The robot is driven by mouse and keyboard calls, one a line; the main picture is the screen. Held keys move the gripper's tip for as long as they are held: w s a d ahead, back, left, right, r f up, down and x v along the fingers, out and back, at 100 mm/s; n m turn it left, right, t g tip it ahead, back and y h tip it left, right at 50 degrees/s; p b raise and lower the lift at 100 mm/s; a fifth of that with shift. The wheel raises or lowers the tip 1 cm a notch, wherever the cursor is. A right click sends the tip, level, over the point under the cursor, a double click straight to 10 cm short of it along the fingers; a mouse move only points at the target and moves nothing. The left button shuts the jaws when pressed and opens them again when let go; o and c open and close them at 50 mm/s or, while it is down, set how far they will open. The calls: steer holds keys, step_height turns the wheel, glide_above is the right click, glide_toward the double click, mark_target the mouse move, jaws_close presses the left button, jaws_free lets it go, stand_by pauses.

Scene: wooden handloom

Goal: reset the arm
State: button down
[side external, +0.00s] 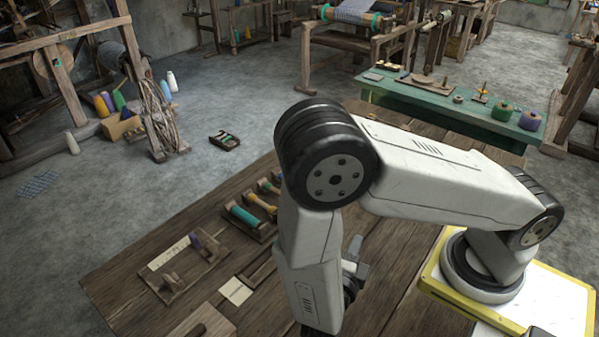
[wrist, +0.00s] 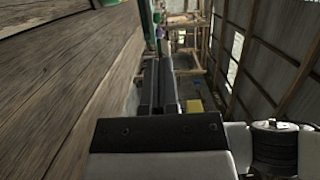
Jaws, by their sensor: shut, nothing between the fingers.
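My gripper shows in the wrist view (wrist: 158,66) as two dark fingers side by side, pressed together with nothing between them. The wooden table (wrist: 65,95) fills the left of that view, its edge running beside the fingers. In the side view my arm bends down over the wooden table (side external: 135,270), and its forearm hides most of the gripper. I cannot tell there how far the fingertips are from the tabletop.
On the table's left part lie a wooden board with a purple piece (side external: 188,262), a tray with a green roll (side external: 246,217) and a pale card (side external: 236,291). A green bench (side external: 450,105) with spools stands behind my arm. The table's front left edge is bare.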

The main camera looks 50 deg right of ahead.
steer(key=w+d+r+n+g+y, duration=0.1)
steer(key=n+y, duration=0.7)
steer(key=n, duration=0.8)
steer(key=w+d+r+n+y, duration=0.3)
steer(key=w+r+n+y, duration=0.3)
steer(key=n, duration=1.1)
steer(key=r+y, duration=0.1)
steer(key=y, duration=0.2)
steer(key=shift+g, duration=0.4)
